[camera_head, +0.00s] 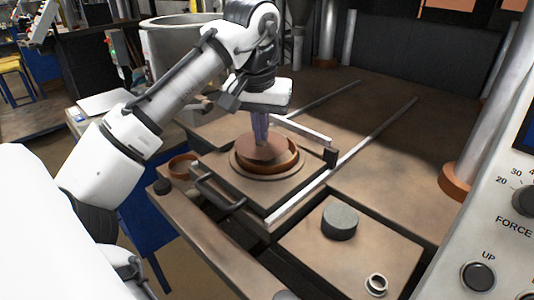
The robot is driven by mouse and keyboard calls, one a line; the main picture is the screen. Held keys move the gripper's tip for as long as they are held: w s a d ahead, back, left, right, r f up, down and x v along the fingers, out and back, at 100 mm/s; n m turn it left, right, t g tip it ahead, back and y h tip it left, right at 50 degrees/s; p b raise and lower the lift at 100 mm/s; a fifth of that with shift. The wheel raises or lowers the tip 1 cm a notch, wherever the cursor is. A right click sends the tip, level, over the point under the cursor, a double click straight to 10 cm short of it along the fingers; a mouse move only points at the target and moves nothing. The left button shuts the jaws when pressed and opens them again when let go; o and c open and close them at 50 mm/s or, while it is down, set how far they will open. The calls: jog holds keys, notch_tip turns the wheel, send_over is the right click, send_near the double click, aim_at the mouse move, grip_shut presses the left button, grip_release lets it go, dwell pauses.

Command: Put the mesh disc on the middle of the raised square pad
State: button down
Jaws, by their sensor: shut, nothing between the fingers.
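My gripper (261,141) points straight down, its fingers shut, with the tips at or just above a brown disc (264,153). I cannot tell whether they touch it. The disc looks slightly tilted inside a copper-coloured round ring (293,164). The weave of a mesh is too small to make out, so I cannot be sure this is the mesh disc. The ring stands on a brown raised square plate (266,199), which seems to be the pad. The fingers hide part of the disc's far side.
A black handle (219,191) is at the plate's front left edge. Metal rails (342,162) run beside it. A control panel (497,220) and a column (477,110) are at right.

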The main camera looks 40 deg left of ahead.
jog(key=shift+f, duration=0.35)
jog(key=shift+w+a+f+p, duration=0.1)
jog(key=shift+w+a+p, duration=0.15)
jog(key=shift+w+p, duration=0.35)
jog(key=shift+w+a+f+p, duration=0.1)
jog(key=shift+w+a+p, duration=0.2)
jog(key=shift+w, duration=0.6)
dwell(1.5)
jog(key=shift+w+r+p, duration=0.15)
jog(key=shift+r+p, duration=0.65)
jog(key=shift+p, duration=0.05)
notch_tip(320, 180, up, 4)
jog(key=p, duration=0.3)
jog(key=shift+f, duration=0.2)
jog(key=shift+r, duration=0.95)
